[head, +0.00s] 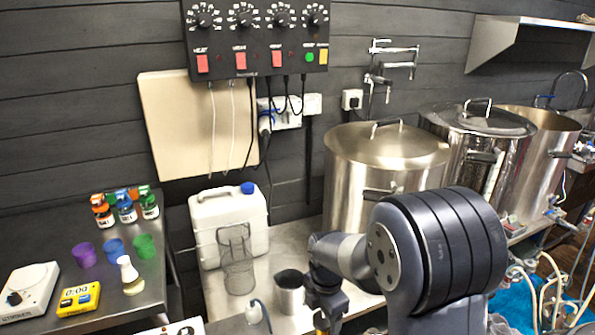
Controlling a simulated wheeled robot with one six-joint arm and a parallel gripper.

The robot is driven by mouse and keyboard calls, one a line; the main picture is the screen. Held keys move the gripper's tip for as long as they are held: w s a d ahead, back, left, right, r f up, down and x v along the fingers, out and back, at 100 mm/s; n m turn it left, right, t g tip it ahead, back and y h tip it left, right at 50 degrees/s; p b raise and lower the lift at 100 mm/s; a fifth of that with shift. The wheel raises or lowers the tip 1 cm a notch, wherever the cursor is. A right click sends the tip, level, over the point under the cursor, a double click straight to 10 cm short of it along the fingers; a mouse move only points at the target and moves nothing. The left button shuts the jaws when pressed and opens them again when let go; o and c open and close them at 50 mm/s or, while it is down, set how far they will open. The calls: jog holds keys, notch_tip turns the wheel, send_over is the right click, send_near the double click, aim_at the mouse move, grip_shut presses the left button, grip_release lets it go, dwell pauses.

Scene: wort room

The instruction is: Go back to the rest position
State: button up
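My arm (430,262) fills the lower right of the head view. Its thinner part reaches left, and the dark end with my gripper (325,312) points down over the pale bench (215,292). The fingertips are small and partly cut off by the bottom edge, so whether the gripper is open or shut cannot be told. I see no held object clearly. A steel cup (290,296) stands just left of the gripper. My arm hides part of the bench and the front of the large pots.
Large steel pots (375,165) line the back right. Hoses lie at right.

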jog(key=m, duration=0.4)
jog(key=shift+m, duration=0.4)
jog(key=m, duration=0.5)
jog(key=shift+p, duration=0.35)
jog(key=m, duration=0.5)
jog(key=m+p, duration=0.1)
jog(key=m, duration=0.3)
jog(key=shift+m, duration=0.3)
jog(key=shift+s+r, duration=0.1)
